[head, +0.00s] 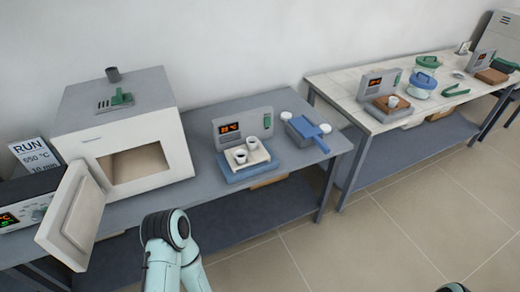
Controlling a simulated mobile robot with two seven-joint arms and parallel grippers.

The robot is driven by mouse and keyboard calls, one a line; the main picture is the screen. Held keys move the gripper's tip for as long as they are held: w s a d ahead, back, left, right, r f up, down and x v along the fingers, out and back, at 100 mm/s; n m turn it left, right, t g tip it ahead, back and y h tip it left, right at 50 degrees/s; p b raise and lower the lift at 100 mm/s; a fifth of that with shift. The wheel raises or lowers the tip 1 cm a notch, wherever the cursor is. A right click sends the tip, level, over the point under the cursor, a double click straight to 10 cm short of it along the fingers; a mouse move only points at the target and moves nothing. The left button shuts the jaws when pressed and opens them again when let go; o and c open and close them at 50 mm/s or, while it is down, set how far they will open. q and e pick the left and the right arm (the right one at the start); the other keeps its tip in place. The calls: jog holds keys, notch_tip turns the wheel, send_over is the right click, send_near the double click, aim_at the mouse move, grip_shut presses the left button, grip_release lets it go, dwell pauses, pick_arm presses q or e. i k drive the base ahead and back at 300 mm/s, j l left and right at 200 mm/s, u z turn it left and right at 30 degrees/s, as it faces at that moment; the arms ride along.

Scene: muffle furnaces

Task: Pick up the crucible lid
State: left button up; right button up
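I cannot make out a crucible lid for certain. Two small white round pieces, one at the back left (286,115) and one at the right (326,128) of a blue flat-handled object (306,130), could be lids, but they are too small to tell. Two white crucibles, a front one (240,157) and a back one (251,144), stand on a pale plate on a blue-based device with an orange display (230,127). Another small white cup (393,101) sits on a brown block on the right table. Neither gripper shows; only parts of my arms are at the bottom edge.
A muffle furnace (125,112) stands on the left bench, its door (74,216) swung open toward the front. A sign reading RUN (36,155) is beside it. A floor gap separates the tables.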

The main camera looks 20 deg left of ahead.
aim_at(326, 128)
jog(key=i+l+z, duration=0.1)
jog(key=i, duration=0.3)
jog(key=i+l, duration=0.25)
jog(key=i, duration=0.2)
jog(key=z, duration=0.05)
